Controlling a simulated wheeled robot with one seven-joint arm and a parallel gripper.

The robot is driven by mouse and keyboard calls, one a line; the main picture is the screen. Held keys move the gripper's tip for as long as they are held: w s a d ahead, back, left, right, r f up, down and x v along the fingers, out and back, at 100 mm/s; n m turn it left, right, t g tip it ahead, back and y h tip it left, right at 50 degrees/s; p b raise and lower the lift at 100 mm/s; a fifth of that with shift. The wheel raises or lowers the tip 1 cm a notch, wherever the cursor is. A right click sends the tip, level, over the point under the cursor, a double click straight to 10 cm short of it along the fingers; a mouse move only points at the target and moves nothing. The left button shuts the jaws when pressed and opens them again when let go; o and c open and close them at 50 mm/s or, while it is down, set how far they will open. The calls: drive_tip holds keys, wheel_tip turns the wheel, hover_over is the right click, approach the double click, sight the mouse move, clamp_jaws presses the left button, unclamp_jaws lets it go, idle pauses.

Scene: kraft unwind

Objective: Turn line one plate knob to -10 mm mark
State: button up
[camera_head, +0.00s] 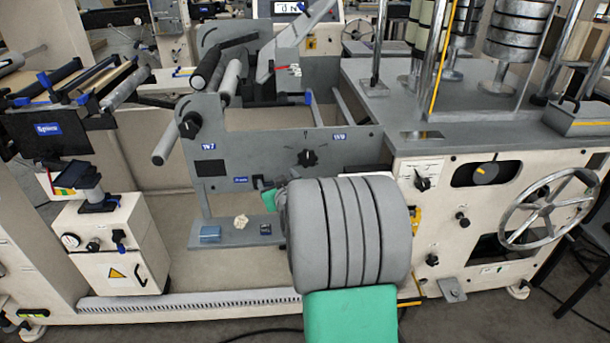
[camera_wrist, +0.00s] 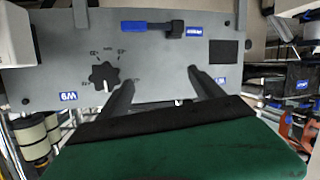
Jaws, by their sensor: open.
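A black lobed knob (camera_head: 307,157) sits on the grey plate (camera_head: 262,140), below the W9 label (camera_head: 339,137). Small dial marks surround it; they are too small to read. In the wrist view, which is upside down, the knob (camera_wrist: 103,75) is left of my fingers, close to the left finger. My gripper (camera_wrist: 158,80) is open and empty, with its fingers spread in front of the plate. In the head view my grey arm and green hand part hide most of the gripper.
Another black knob (camera_head: 190,124) is near the W7 label (camera_head: 208,147). A shelf (camera_head: 232,233) holds small items below. A handwheel (camera_head: 548,209) and cabinet stand at right.

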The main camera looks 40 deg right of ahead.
sight(308, 161)
drive_tip(key=s+d+f+m+t+h+b, duration=0.1)
drive_tip(key=s+d+m+h, duration=0.2)
drive_tip(key=d, duration=0.7)
drive_tip(key=shift+n+h, duration=0.6)
drive_tip(key=shift+n, duration=0.1)
drive_tip(key=x, duration=0.7)
drive_tip(key=shift+w+r, duration=0.1)
drive_tip(key=shift+w, duration=0.1)
drive_tip(key=c, duration=1.4)
